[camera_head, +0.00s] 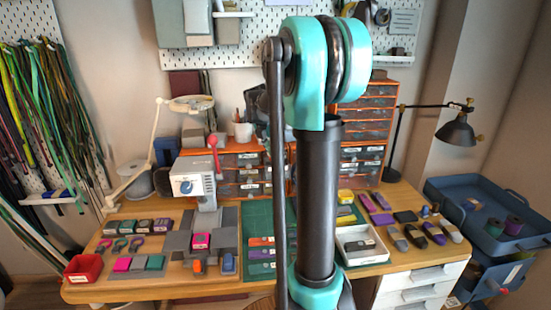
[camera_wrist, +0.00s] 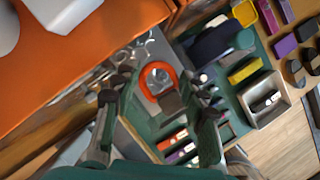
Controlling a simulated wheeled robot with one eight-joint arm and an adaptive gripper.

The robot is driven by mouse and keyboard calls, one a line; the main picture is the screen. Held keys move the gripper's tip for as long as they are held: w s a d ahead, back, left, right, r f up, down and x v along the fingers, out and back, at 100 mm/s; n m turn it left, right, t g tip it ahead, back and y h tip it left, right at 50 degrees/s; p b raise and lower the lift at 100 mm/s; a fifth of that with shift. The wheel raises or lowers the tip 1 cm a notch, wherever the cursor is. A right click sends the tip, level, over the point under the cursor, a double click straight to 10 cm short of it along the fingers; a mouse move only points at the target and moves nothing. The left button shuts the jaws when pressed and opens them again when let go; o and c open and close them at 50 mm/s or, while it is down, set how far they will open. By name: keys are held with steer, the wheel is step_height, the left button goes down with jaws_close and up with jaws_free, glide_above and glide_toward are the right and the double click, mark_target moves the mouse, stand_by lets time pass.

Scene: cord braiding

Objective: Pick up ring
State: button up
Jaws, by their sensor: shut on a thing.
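An orange ring (camera_wrist: 147,72) with a dark grey block at its lower side shows in the wrist view. It lies between the tips of my gripper (camera_wrist: 163,92), whose two dark fingers stand apart on either side and are shut on it. A bright round spot shows inside the ring. Green mat is seen behind and around it. In the head view my arm covers the middle of the bench, and the gripper and ring are hidden there.
Orange drawer cabinets (camera_head: 368,122) stand at the bench's back, close to my gripper in the wrist view. The green mat (camera_head: 258,213) holds colored labelled pieces. A white tray (camera_head: 374,258) is right of my arm. A grey machine (camera_head: 196,182) and red bin (camera_head: 83,269) stand left.

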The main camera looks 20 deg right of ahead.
step_height(320, 180, up, 18)
steer(key=shift+f, duration=0.15)
steer(key=shift+o, duration=1.2)
steer(key=c, duration=0.3)
steer(key=shift+c, duration=0.2)
